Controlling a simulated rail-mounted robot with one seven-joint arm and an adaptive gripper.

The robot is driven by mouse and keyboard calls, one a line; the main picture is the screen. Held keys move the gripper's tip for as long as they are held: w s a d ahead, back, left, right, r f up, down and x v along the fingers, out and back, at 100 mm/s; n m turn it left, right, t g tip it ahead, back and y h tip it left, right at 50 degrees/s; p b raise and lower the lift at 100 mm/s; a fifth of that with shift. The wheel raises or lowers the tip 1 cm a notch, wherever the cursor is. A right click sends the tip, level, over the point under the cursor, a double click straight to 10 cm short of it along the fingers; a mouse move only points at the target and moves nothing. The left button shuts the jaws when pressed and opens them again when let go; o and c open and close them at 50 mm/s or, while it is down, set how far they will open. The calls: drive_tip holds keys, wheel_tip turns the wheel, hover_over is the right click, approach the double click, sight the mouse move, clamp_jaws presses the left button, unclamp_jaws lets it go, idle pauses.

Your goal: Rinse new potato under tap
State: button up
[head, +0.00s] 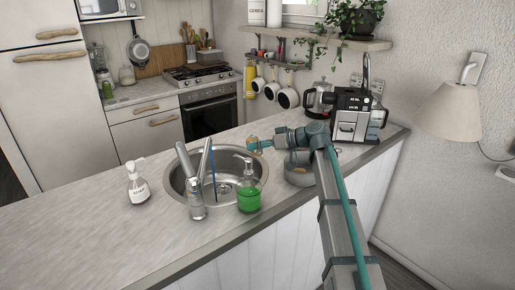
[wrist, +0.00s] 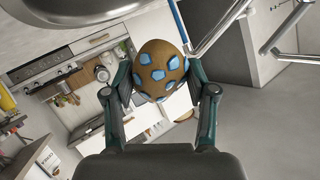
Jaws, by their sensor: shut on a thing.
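My gripper (wrist: 160,98) is shut on the potato (wrist: 158,66), which is brown with several blue patches. In the head view my gripper (head: 258,146) is at the right rear rim of the round metal sink (head: 178,178), and the potato (head: 252,141) shows small and orange-brown at its tip. The grey tap (head: 197,190) stands at the sink's front rim. A thin blue stream (head: 213,168) hangs below its spout, left of the potato. In the wrist view the blue stream (wrist: 180,25) passes close to the potato; I cannot tell whether they touch.
A green soap bottle (head: 249,192) stands at the sink's front right, and a white soap bottle (head: 138,185) to its left. A metal bowl (head: 298,174) sits under my arm. A coffee machine (head: 352,116) stands at the back right. The counter's left (head: 70,225) is clear.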

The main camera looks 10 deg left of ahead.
drive_tip(key=shift+r+p, duration=2.15)
drive_tip(key=shift+r, duration=1.2)
